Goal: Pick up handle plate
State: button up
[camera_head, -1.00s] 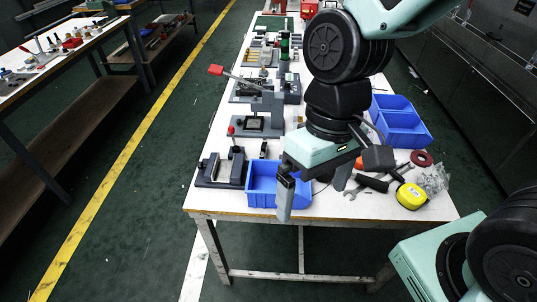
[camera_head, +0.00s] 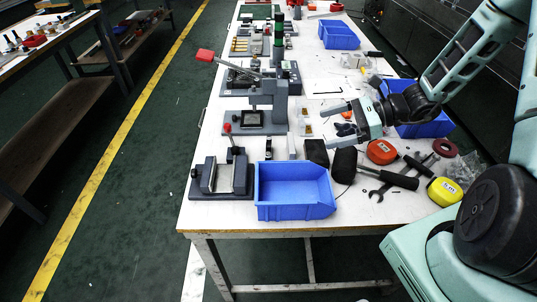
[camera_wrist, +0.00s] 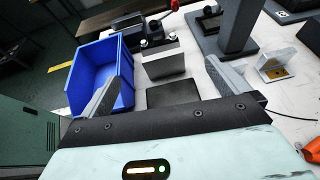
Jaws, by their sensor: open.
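I cannot tell for sure which part is the handle plate.
An empty blue bin (camera_head: 294,192) sits at the front edge. A grey clamp fixture (camera_head: 222,178) and lever press (camera_head: 262,105) stand left.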

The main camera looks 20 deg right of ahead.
send_near(269, 152)
jog(key=w, duration=0.1)
jog(key=w+f, duration=0.1)
jog(key=w+a, duration=0.1)
jog(key=w, duration=0.1)
jog(key=shift+a+f, duration=0.1)
jog(key=shift+f, duration=0.15)
jog(key=shift+s+f+p+x, duration=0.1)
jog(key=shift+f+x, duration=0.05)
jog(key=shift+x, duration=0.75)
jog(key=shift+s+f+p+x, duration=0.1)
jog(key=shift+f+x, duration=0.05)
jog(key=shift+x, duration=0.75)
jog(key=shift+f+p+x, duration=0.1)
jog(key=shift+f+x, duration=0.05)
jog(key=shift+x, duration=0.75)
jog(key=shift+r, duration=0.1)
jog(key=c, duration=1)
